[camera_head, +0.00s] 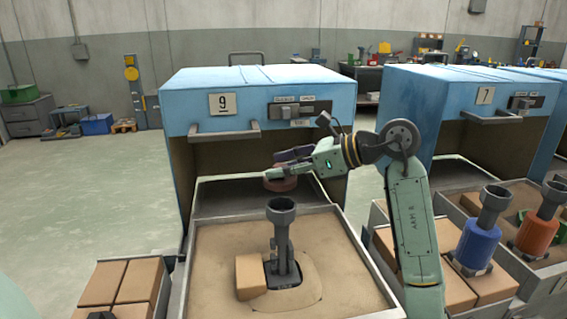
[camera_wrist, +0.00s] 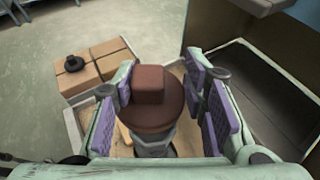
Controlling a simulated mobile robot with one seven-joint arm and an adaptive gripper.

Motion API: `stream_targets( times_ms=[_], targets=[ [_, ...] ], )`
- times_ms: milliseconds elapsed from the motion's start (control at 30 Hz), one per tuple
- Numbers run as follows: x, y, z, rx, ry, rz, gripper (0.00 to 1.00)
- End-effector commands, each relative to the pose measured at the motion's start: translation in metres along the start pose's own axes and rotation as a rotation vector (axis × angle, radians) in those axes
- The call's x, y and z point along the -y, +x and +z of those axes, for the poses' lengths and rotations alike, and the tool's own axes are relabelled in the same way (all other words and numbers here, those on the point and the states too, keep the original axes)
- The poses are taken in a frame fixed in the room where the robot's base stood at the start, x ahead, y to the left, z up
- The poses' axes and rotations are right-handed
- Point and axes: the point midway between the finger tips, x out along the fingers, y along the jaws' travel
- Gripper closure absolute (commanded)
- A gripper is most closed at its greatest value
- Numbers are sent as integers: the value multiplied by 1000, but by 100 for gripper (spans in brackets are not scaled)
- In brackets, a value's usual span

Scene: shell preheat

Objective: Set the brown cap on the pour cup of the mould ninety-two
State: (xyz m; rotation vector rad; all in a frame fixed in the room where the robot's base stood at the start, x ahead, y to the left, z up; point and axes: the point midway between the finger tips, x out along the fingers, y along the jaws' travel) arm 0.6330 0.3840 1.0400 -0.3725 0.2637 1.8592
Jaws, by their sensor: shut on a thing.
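My gripper (camera_head: 276,173) is shut on the brown cap (camera_wrist: 151,100), a round disc with a squarish knob on top. In the wrist view the purple pads of my gripper (camera_wrist: 163,95) stand on either side of the knob. In the head view the cap (camera_head: 280,184) is held in the air, in front of the oven marked 9. A dark grey mould (camera_head: 283,258) stands upright in the sand tray, its pour cup (camera_head: 281,205) open at the top. The cup shows partly under the cap in the wrist view (camera_wrist: 153,146). The label at the mould's foot is too small to read.
A tan block (camera_head: 250,276) touches the mould's left side. The blue oven 9 (camera_head: 258,95) stands behind, open at the front. Blue (camera_head: 476,243) and orange (camera_head: 538,233) moulds stand at right. A dark cap (camera_wrist: 74,63) lies on brown blocks at left.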

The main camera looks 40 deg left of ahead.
Motion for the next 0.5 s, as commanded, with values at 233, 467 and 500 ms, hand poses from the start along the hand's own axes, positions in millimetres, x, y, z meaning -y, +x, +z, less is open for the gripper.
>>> stream_targets(
  times_ms=[233, 467, 500],
  targets=[
    [0, 9, -22, -1, 0, 0, 89],
    [0, 15, -37, 0, 0, -1, 89],
    [0, 16, -38, 0, 0, -1, 89]
  ],
)
